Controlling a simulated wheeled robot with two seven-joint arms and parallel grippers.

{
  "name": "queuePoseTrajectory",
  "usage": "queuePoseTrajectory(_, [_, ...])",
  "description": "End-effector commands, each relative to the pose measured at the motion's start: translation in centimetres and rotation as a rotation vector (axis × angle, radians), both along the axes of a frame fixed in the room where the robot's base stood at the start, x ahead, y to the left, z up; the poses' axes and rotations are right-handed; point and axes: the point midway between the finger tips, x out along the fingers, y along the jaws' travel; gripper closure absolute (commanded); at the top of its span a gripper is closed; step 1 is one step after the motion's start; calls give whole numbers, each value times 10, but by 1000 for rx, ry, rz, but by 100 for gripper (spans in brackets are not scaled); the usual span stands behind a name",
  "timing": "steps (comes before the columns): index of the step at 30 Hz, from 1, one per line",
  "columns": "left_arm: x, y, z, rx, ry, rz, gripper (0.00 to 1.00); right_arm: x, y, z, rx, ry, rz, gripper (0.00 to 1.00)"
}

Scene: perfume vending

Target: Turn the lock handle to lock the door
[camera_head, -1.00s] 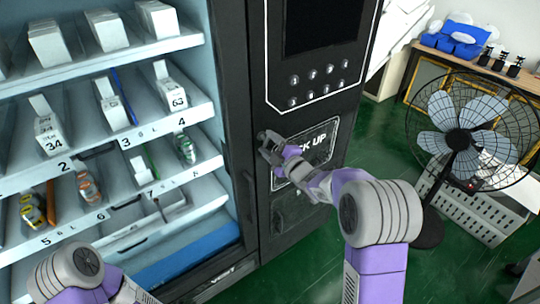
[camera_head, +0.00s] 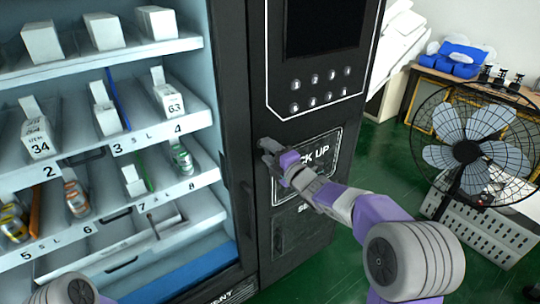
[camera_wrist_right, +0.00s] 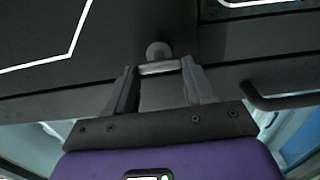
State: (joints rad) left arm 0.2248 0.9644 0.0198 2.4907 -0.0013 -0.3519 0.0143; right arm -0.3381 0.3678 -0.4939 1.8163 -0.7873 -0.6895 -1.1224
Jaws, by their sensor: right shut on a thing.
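The lock handle (camera_wrist_right: 160,68) is a small light grey bar with a round knob (camera_wrist_right: 158,50) just beyond it, on the black front of the vending machine. In the right wrist view the bar lies between the two fingertips of my right gripper (camera_wrist_right: 160,76). In the head view my right gripper (camera_head: 268,150) is at the black panel, left of the pick-up flap, and mostly covers the handle. It is shut on the handle. Only a rounded link of my left arm shows at the bottom left; the left gripper is out of view.
Shelves with numbered boxes and bottles (camera_head: 40,140) fill the left. A dark vertical door handle (camera_head: 247,210) runs left of the lock. The pick-up flap (camera_head: 315,160) is close to my right wrist. A fan (camera_head: 470,150) stands at right; green floor (camera_head: 375,160) lies between.

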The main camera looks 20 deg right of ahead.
Motion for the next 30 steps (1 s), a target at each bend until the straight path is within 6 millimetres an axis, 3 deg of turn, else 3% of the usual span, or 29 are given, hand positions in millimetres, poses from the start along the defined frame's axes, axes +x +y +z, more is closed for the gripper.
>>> queuePoseTrajectory(8, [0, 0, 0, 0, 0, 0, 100, 0, -1, 0, -6, -1, -1, 77])
queuePoseTrajectory(9, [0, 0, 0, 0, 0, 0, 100, 0, -1, 0, -6, -1, -1, 45])
queuePoseTrajectory(14, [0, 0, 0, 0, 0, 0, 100, 0, -1, 0, -4, -1, -1, 21])
queuePoseTrajectory(23, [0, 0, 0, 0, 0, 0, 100, -1, -1, 0, -2, -1, 0, 21])
queuePoseTrajectory(30, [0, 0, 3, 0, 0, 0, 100, -28, -11, 2, 0, -1, -2, 21])
